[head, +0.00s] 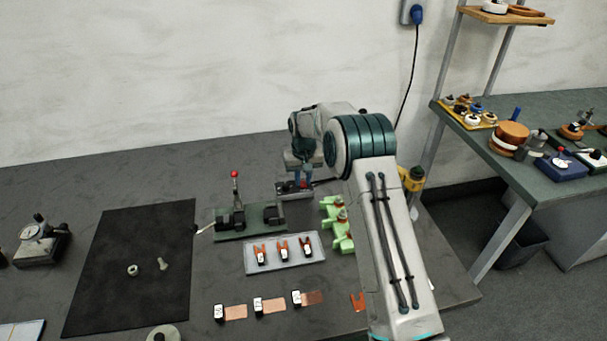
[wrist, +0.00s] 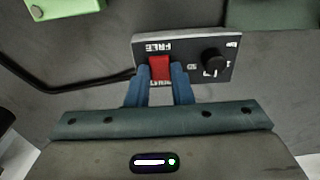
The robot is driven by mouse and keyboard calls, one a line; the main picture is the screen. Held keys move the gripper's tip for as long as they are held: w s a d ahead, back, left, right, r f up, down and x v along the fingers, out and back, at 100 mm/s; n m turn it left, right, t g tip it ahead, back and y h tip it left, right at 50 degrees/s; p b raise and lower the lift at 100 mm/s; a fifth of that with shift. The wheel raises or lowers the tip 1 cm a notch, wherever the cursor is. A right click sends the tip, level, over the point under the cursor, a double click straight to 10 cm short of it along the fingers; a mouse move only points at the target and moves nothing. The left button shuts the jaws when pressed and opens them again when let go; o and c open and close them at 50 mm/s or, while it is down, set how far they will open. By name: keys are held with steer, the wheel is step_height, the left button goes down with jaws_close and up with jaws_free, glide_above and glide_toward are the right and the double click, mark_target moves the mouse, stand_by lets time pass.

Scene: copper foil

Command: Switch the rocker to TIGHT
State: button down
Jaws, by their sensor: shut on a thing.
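A dark control box (head: 290,189) sits on the bench under my gripper in the head view. In the wrist view the box (wrist: 193,48) shows upside down, with the word FREE along the side beyond the red rocker (wrist: 160,69). A black knob (wrist: 212,61) stands beside the rocker. My gripper (wrist: 160,80) has its blue fingers on both sides of the rocker and is shut on it. The fingers and palm hide the near side of the rocker, and I cannot read a TIGHT label. My gripper (head: 304,179) points down in the head view.
A green fixture with a red-knobbed lever (head: 235,188) stands just left of the box. Light green blocks (head: 340,228) stand close to the right. A tray of clips (head: 285,253) lies in front. A black cable (wrist: 75,88) runs from the box. The dark mat (head: 135,255) is mostly clear.

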mark_target(304, 185)
stand_by(0.3)
steer(key=c, duration=1.3)
jaws_free()
steer(key=shift+r, duration=0.1)
steer(key=r, duration=0.4)
steer(key=r+b, duration=0.1)
steer(key=r, duration=0.4)
steer(key=s+r+b, duration=0.1)
steer(key=r, duration=0.3)
steer(key=shift+r, duration=0.35)
